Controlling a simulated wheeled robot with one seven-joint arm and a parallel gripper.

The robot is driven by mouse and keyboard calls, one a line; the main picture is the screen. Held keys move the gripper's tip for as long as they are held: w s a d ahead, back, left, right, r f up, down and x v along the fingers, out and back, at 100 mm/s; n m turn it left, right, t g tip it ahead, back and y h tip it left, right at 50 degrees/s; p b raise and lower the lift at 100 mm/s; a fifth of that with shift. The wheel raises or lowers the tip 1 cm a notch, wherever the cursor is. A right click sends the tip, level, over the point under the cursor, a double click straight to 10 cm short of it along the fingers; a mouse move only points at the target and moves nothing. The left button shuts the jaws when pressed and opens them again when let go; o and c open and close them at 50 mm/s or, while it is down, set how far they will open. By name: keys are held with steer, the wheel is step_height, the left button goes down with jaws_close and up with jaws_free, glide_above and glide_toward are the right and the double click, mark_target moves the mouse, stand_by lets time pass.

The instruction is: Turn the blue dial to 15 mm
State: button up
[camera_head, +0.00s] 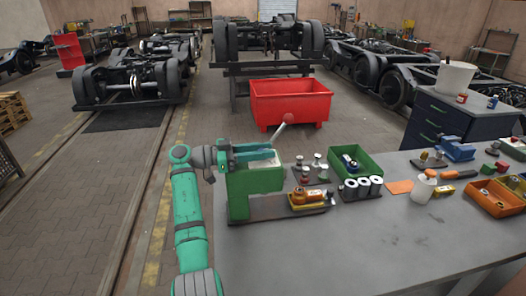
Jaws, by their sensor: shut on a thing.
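My gripper (262,157) reaches in from the left over the top of a green bench device (255,184) at the table's left edge. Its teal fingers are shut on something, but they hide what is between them. I cannot make out a blue dial or any scale marks; the gripper covers part of the device's top. A pale lever (281,130) with a round knob rises at a slant behind the fingertips. A light grey patch shows on the device's top below the fingers.
Right of the device stand several metal-and-red pieces, a yellow-orange part (307,197), grey cylinders (363,187) and a green bin (372,163). A white bottle (421,188) and an orange tray (493,199) are farther right. The table's front (360,245) is clear. A red bin (291,103) stands behind.

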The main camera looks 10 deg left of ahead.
steer(key=shift+d+f+m+g+h, duration=0.15)
steer(key=shift+m+g+h, duration=0.15)
steer(key=shift+m+g, duration=0.45)
steer(key=shift+a+f+m+g+h, duration=0.1)
steer(key=shift+m+g+h, duration=0.3)
steer(key=shift+g, duration=0.65)
steer(key=o, duration=1.1)
steer(key=shift+c, duration=0.2)
steer(key=shift+r, duration=0.1)
step_height(320, 180, up, 3)
steer(key=shift+f, duration=0.2)
steer(key=shift+s+d+r, duration=0.15)
steer(key=shift+s+r, duration=0.1)
steer(key=shift+r, duration=0.35)
steer(key=shift+s+r, duration=0.65)
steer(key=shift+s, duration=0.05)
steer(key=s+d+r, duration=0.2)
steer(key=s+r, duration=0.6)
steer(key=s, duration=0.4)
steer(key=shift+d, duration=0.25)
